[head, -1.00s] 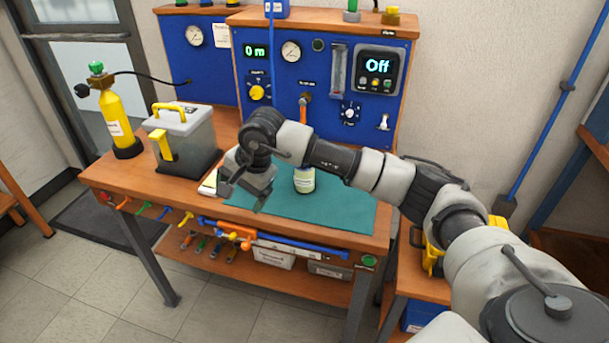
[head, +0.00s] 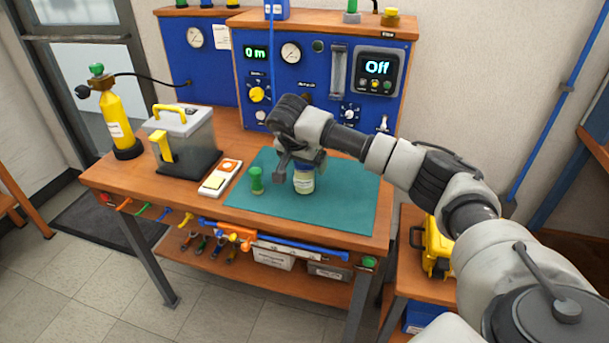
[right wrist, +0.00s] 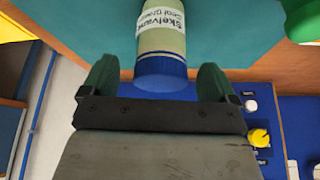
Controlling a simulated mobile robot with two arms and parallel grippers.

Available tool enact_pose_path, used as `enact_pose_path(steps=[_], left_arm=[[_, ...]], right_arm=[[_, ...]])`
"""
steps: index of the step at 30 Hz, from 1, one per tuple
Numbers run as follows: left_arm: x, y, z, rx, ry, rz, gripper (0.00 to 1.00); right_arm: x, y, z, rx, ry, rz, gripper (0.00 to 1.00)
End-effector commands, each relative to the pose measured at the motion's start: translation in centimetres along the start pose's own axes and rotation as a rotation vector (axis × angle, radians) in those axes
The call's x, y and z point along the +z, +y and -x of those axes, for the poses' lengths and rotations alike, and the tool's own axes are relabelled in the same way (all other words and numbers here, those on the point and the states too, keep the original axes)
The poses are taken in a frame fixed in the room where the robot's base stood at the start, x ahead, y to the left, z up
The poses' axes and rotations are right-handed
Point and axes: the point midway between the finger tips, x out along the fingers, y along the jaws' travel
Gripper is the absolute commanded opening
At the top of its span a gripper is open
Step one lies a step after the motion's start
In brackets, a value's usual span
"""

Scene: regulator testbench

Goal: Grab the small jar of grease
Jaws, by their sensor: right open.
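The small jar of grease (head: 304,183), pale with a white label and a blue lid, stands on the teal mat (head: 340,205). It also shows in the right wrist view (right wrist: 162,42), with its blue lid toward my gripper. My right gripper (head: 299,168) is open above the jar. In the right wrist view its two fingers (right wrist: 156,82) are on either side of the lid, with a gap at each side. The gripper hides part of the lid in the head view. My left gripper is not in view.
A green cylindrical object (head: 256,181) stands on the mat just left of the jar. The blue instrument panel (head: 308,112) rises behind.

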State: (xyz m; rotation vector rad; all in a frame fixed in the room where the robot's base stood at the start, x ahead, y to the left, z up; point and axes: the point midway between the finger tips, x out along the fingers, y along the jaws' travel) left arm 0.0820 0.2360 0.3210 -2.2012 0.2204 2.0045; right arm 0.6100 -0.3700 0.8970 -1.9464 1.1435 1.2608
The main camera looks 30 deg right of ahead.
Motion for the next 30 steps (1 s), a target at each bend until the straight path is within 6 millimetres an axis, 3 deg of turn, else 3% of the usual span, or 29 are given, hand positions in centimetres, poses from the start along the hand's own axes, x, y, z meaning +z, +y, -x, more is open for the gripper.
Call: enact_pose_path(steps=[6,13,25,30], left_arm=[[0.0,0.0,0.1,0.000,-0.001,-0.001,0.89],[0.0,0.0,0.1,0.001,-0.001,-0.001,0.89],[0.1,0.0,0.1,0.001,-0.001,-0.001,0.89],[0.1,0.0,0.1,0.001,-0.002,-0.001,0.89]], right_arm=[[0.0,0.0,-2.4,-0.001,-0.001,0.000,0.89],[0.0,0.0,-2.5,-0.002,-0.001,0.001,0.89],[0.0,0.0,-2.5,-0.002,0.000,0.001,0.30],[-0.1,-0.1,-2.4,-0.003,0.000,0.000,0.26]])
